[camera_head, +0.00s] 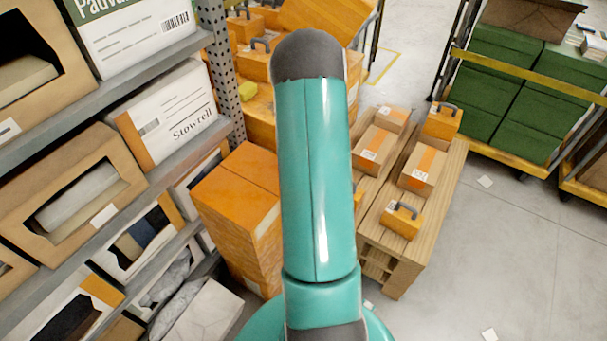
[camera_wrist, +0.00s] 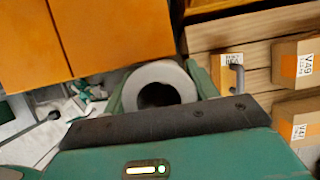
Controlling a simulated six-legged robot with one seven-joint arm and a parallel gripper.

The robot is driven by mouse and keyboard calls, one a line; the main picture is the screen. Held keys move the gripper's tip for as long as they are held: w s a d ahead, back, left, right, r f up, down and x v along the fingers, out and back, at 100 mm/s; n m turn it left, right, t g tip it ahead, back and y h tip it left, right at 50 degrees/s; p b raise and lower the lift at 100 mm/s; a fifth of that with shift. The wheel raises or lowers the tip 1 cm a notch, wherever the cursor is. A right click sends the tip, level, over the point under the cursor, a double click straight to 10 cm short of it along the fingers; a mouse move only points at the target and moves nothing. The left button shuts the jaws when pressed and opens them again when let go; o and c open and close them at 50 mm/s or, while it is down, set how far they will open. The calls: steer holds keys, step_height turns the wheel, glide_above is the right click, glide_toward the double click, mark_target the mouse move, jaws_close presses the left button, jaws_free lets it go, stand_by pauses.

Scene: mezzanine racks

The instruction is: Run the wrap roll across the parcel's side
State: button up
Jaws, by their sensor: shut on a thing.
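My gripper (camera_wrist: 157,92) is shut on the wrap roll (camera_wrist: 163,72), a whitish ring with a dark hollow core, between its green fingers in the wrist view. A tall orange carton (camera_head: 238,208), apparently the parcel, stands on the floor left of my arm in the head view. Its orange faces (camera_wrist: 85,38) fill the upper left of the wrist view, with the roll just below their edge. I cannot tell whether roll and carton touch. In the head view my arm hides the gripper and the roll.
A wooden pallet stand (camera_head: 428,235) with small cartons and an orange handled case (camera_head: 401,220) stands right of my arm. Loaded grey shelves (camera_head: 150,75) line the left. Green boxes (camera_head: 520,100) on a yellow-edged rack stand far right. The floor (camera_head: 500,250) at right is mostly clear.

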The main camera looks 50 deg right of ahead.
steer(key=shift+s, duration=0.1)
steer(key=s, duration=0.6)
steer(key=shift+s+d, duration=0.35)
steer(key=shift+s, duration=0.05)
stand_by(0.9)
steer(key=shift+w+a+r, duration=0.1)
steer(key=shift+w, duration=1.15)
steer(key=shift+w+a, duration=0.1)
steer(key=shift+w, duration=1.1)
steer(key=shift+w+a, duration=0.1)
steer(key=shift+w, duration=1.05)
steer(key=shift+a, duration=0.1)
steer(key=s+a, duration=0.1)
steer(key=a, duration=1)
stand_by(0.8)
